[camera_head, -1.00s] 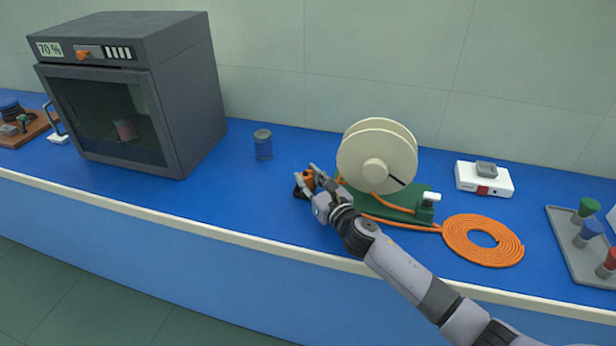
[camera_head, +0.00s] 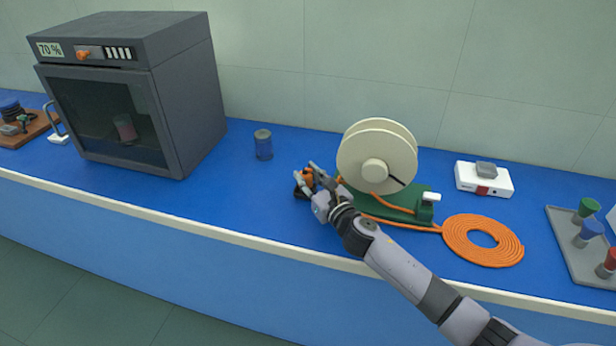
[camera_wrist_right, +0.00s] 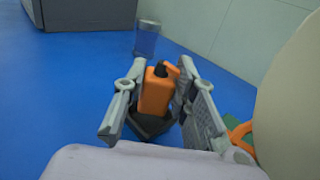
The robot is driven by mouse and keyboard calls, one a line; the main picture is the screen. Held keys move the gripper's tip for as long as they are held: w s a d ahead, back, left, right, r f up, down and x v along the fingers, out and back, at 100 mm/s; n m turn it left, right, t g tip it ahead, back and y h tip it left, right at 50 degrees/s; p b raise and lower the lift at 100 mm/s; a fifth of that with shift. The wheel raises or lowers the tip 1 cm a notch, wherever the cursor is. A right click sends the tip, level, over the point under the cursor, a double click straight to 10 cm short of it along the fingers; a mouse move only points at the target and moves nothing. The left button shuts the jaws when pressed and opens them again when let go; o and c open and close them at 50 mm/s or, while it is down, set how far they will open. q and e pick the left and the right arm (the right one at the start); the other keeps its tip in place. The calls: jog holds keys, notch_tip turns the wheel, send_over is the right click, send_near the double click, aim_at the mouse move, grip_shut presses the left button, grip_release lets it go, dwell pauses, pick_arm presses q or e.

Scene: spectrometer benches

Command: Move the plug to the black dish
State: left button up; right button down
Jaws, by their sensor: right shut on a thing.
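The plug (camera_wrist_right: 156,92) is an orange block with a dark top, between the fingers of my right gripper in the right wrist view. My right gripper (camera_head: 309,182) is shut on it; the gripper also shows in the right wrist view (camera_wrist_right: 160,100). The black dish (camera_wrist_right: 151,127) shows directly under the plug, partly hidden by the plug and fingers. In the head view only a dark bit of the dish (camera_head: 300,194) shows beside the fingers. I cannot tell whether the plug touches the dish. My left gripper is not in view.
A cream reel (camera_head: 362,152) on a green base stands close right of the gripper, with an orange cord coil (camera_head: 482,241) beyond. A blue-grey canister (camera_head: 263,145) stands behind. A dark oven (camera_head: 190,95) is at left. The blue bench is clear between oven and gripper.

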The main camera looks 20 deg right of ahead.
aim_at(308, 182)
jog(key=shift+s+f+b, duration=0.1)
jog(key=shift+f+b, duration=0.5)
jog(key=shift+f, duration=0.3)
jog(key=c, duration=1.7)
grip_release()
jog(key=shift+o, duration=0.6)
jog(key=shift+s, duration=0.1)
jog(key=shift+p+v, duration=0.3)
jog(key=shift+v, duration=5)
